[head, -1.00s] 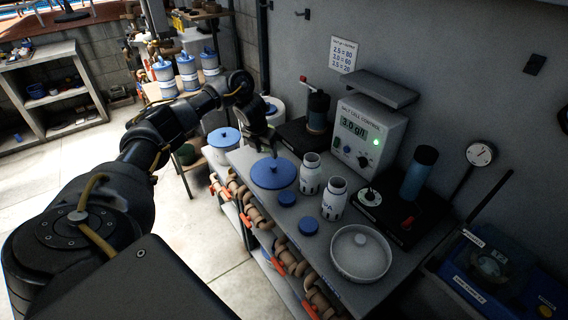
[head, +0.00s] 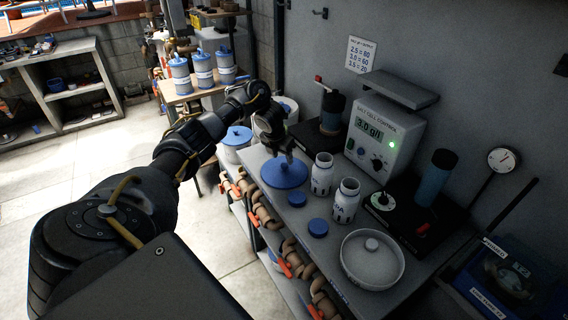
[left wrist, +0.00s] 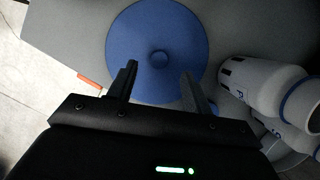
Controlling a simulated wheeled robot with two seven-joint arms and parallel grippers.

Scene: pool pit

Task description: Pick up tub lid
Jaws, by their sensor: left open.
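The tub lid (head: 284,172) is a large round blue disc with a small knob in its middle. It lies flat on the grey bench top near the bench's left end. In the left wrist view the lid (left wrist: 157,30) fills the upper middle, its knob just beyond my fingertips. My left gripper (head: 283,150) is above the lid at its far side in the head view. In the left wrist view the gripper (left wrist: 158,72) is open, its two fingers apart over the lid with nothing between them. My right gripper is not in view.
Two white jars (head: 322,174) stand right of the lid, close to it in the wrist view. Two small blue caps (head: 318,228) and a pale round dish (head: 372,258) lie nearer on the bench. A control box (head: 384,136) stands behind. A white tub (head: 236,146) with a blue lid stands left.

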